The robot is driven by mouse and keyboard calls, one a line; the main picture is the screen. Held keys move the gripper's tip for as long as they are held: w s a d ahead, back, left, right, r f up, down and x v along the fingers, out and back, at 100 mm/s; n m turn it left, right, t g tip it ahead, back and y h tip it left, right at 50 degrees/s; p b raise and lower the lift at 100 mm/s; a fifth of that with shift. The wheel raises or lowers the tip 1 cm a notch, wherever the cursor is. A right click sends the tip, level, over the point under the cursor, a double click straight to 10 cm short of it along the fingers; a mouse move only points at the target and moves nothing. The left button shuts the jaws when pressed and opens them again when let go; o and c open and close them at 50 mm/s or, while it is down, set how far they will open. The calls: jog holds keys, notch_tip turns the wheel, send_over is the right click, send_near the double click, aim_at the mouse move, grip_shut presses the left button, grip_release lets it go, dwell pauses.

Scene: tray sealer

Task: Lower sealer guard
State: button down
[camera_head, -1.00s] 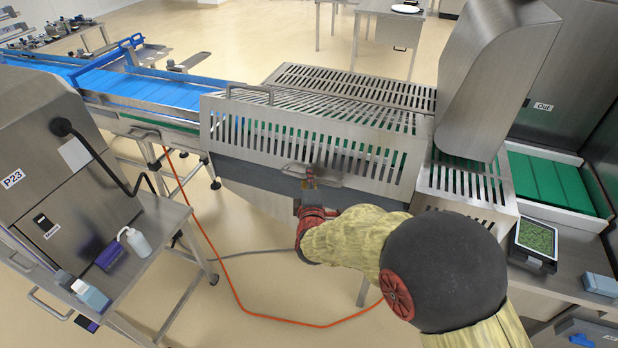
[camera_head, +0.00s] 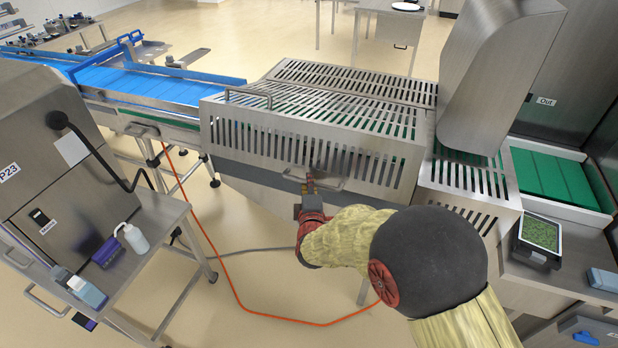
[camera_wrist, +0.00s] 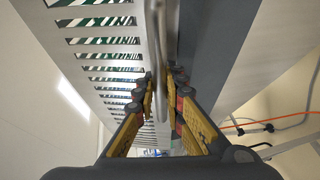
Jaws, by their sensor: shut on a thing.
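The sealer guard (camera_head: 300,136) is a slotted steel cover over the green belt, with its slotted front face hanging down to the machine body. A bar handle (camera_head: 328,184) runs along its lower front edge, and the handle also shows upright in the middle of the wrist view (camera_wrist: 157,60). My gripper (camera_head: 310,182) is at this handle, with its yellow-padded fingers (camera_wrist: 168,98) on both sides of the bar. It is shut on the handle. The guard's edge beside the grey machine body shows close up in the wrist view.
A blue conveyor (camera_head: 140,86) leads in from the left. A steel cabinet (camera_head: 60,150) and side table with bottles (camera_head: 132,238) stand at left. A tall steel hood (camera_head: 490,75) and a filled tray (camera_head: 540,233) are at right. An orange cable (camera_head: 240,300) lies on the floor.

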notch_tip(320, 180, down, 16)
jog(key=w+d+b, duration=0.1)
jog(key=w+b, duration=0.1)
jog(key=b, duration=0.5)
jog(key=shift+w+r+b, duration=0.2)
jog(key=shift+w+b, duration=0.1)
jog(key=c, duration=2.1)
grip_release()
jog(key=shift+f, duration=0.2)
jog(key=shift+c, duration=0.2)
jog(key=shift+r, duration=0.25)
jog(key=s+r, duration=0.2)
jog(key=s, duration=0.9)
jog(key=shift+s+d, duration=0.3)
jog(key=shift+s, duration=0.05)
